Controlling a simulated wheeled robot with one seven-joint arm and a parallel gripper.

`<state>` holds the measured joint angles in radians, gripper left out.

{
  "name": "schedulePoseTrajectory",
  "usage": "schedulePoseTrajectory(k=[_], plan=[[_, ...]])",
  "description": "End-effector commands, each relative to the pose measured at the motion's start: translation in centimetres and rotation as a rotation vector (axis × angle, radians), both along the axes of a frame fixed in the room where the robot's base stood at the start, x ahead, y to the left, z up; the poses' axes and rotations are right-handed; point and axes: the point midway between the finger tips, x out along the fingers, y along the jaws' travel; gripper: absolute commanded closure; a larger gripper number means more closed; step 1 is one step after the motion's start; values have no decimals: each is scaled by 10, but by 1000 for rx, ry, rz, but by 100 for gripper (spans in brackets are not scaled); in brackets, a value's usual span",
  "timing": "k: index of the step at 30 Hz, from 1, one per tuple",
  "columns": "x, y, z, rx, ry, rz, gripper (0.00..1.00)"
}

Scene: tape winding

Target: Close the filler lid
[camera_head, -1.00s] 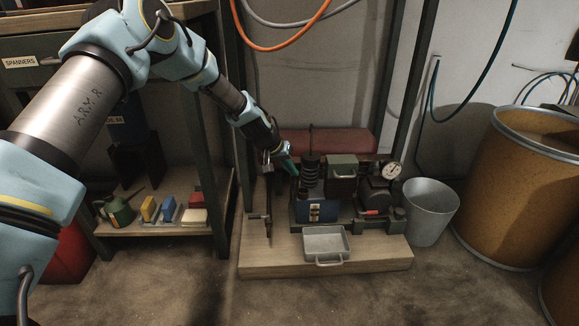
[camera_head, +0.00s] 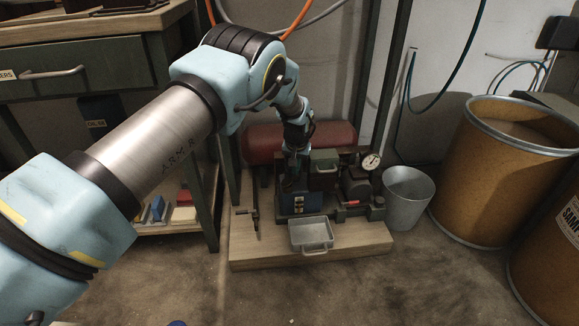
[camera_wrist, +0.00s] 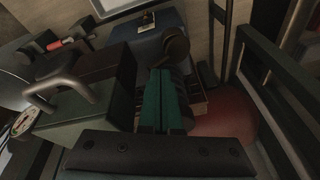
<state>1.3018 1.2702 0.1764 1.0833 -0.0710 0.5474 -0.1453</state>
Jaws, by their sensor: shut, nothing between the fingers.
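My gripper (camera_head: 291,178) points down at the machine on the low wooden platform, just left of its green box. In the wrist view my two green fingers (camera_wrist: 162,80) lie side by side, shut and empty. A dark round cap-like part (camera_wrist: 175,42), which looks like the filler lid, is just beyond the fingertips, beside the blue box (camera_wrist: 145,40). I cannot tell whether the fingers touch it or how far it stands open. In the head view the arm hides this part, and the blue box (camera_head: 299,204) shows in front of the gripper.
The green box with a handle (camera_head: 323,172) and the gauge (camera_head: 371,161) stand right of my gripper. A red tank (camera_head: 265,138) lies behind. A metal tray (camera_head: 311,232) is in front on the platform (camera_head: 270,254). A bucket (camera_head: 409,193) stands at the right.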

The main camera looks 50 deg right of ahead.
Motion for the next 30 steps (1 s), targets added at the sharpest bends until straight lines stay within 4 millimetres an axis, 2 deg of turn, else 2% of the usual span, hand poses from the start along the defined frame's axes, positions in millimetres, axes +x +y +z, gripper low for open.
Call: schedulePoseTrajectory(k=[12,30], plan=[[-12,-14,-18,-1,2,-1,100],[-15,-17,-23,-1,2,-1,100]])
